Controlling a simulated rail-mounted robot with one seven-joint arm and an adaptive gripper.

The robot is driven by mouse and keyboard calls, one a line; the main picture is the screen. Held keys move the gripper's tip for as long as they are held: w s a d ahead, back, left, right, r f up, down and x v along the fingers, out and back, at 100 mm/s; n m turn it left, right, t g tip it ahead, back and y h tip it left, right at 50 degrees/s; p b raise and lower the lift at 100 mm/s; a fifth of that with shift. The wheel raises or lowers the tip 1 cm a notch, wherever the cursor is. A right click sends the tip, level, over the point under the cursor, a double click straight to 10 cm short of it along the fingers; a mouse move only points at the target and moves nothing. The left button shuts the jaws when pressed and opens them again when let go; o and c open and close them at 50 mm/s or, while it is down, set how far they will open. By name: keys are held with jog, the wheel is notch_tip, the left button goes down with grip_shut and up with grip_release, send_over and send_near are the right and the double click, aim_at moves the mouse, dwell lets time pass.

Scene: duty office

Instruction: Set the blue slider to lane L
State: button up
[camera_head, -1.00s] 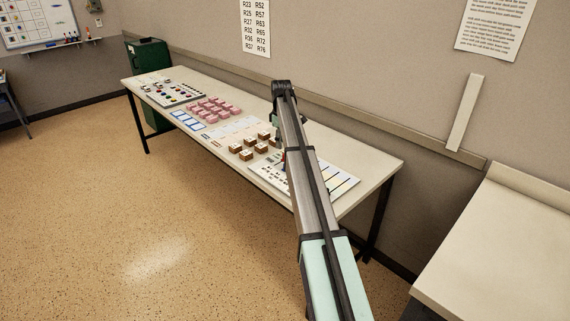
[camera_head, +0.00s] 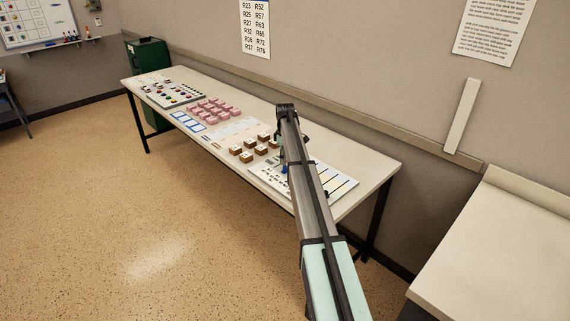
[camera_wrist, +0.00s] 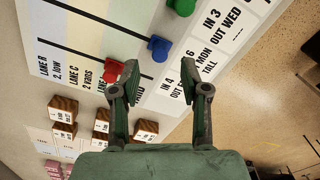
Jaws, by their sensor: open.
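The blue slider (camera_wrist: 158,47) sits on the board (camera_wrist: 100,27) at the edge between its coloured strips and its white label strip. My gripper (camera_wrist: 160,66) is open and empty in the wrist view, with the blue slider beyond and between its fingertips; I cannot tell whether they touch it. A red slider (camera_wrist: 113,70) is close beside the left finger, and a green slider (camera_wrist: 182,6) is at the top edge. In the head view, my arm hides part of the board (camera_head: 336,191).
Brown labelled blocks (camera_wrist: 62,108) lie close to the board, left of my gripper. Pink blocks (camera_head: 213,107) and a tray of small coloured pieces (camera_head: 180,93) are farther along the table (camera_head: 365,173). The wall stands behind the table; the floor in front is clear.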

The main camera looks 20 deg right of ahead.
aim_at(285, 169)
jog(key=shift+f+p, duration=0.35)
jog(key=shift+f, duration=1.8)
grip_shut()
